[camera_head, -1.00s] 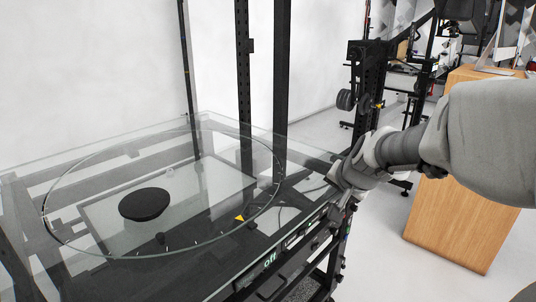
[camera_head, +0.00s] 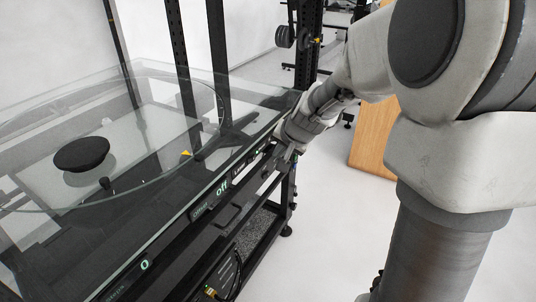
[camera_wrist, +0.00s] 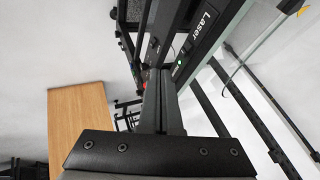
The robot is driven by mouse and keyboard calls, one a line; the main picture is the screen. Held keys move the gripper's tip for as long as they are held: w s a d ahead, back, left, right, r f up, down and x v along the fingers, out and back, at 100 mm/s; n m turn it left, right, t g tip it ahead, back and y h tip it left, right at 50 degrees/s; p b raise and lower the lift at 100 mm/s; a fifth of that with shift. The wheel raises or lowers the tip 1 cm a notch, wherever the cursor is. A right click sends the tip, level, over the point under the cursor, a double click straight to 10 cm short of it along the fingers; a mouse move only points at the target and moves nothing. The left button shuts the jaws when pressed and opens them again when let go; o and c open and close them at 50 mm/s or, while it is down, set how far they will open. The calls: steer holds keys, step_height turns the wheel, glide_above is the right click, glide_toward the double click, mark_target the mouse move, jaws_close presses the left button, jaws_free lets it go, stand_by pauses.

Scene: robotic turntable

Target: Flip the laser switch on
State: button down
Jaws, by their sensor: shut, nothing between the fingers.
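The laser switch panel (camera_wrist: 201,36) is a dark strip with a white "Laser" label and a small lit green light in the wrist view. The switch lever itself is hard to make out. My gripper (camera_wrist: 159,78) is shut and empty, its tips close to the green light in the wrist view. In the head view my gripper (camera_head: 283,155) is at the far right part of the front panel, partly hidden by my wrist. I cannot tell whether it touches the panel.
The glass-topped turntable (camera_head: 150,75) carries a black disc (camera_head: 82,154). Its dark frame (camera_head: 262,228) stands below the panel. A wooden cabinet (camera_head: 374,140) stands behind my arm. Pale floor (camera_head: 335,235) is free in front of the frame.

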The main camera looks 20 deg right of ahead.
mark_target(251, 159)
steer(key=w+a+f+b, duration=0.2)
steer(key=w+a+f, duration=0.1)
steer(key=w+f, duration=0.4)
steer(key=shift+w+a+f, duration=0.2)
steer(key=shift+w, duration=0.5)
steer(key=shift+w+a, duration=0.1)
steer(key=shift+w, duration=0.2)
steer(key=shift+w+d, duration=0.45)
steer(key=shift+d, duration=0.15)
